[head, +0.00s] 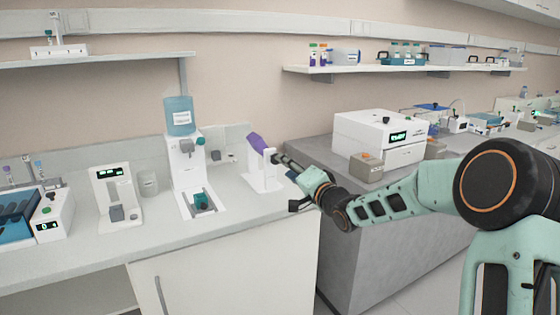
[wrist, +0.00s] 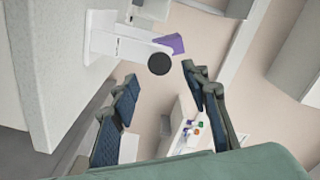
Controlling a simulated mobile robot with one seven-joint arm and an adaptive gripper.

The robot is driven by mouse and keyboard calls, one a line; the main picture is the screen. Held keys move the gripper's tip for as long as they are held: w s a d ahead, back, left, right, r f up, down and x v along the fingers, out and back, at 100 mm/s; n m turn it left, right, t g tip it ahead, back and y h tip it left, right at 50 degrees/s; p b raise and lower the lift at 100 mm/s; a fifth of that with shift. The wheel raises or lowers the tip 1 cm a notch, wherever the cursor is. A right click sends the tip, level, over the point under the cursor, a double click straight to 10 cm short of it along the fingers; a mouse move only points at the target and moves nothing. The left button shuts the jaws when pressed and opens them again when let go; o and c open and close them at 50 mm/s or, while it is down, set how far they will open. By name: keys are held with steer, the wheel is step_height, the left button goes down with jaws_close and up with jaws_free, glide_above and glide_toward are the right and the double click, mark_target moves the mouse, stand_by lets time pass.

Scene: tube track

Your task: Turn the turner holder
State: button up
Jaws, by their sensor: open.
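The turner is a white upright stand (head: 263,178) on the worktop with a tilted purple holder (head: 257,143) at its top. In the wrist view the white stand (wrist: 118,42) shows at the upper left, with part of the purple holder (wrist: 172,43) and a round black knob (wrist: 160,64) on its near side. My gripper (head: 277,159) is at the right of the stand, close to it. In the wrist view my gripper (wrist: 160,78) has its fingers spread apart, with the knob just ahead of the gap. Nothing is held. Whether a fingertip touches the knob cannot be told.
A white dispenser with a blue bottle (head: 180,116) stands left of the turner. A white scale-like device (head: 117,195) is farther left. A white box instrument (head: 380,140) sits on the grey counter at right. The worktop's front edge is close below the turner.

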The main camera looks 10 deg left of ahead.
steer(key=x, duration=0.8)
steer(key=c, duration=1.1)
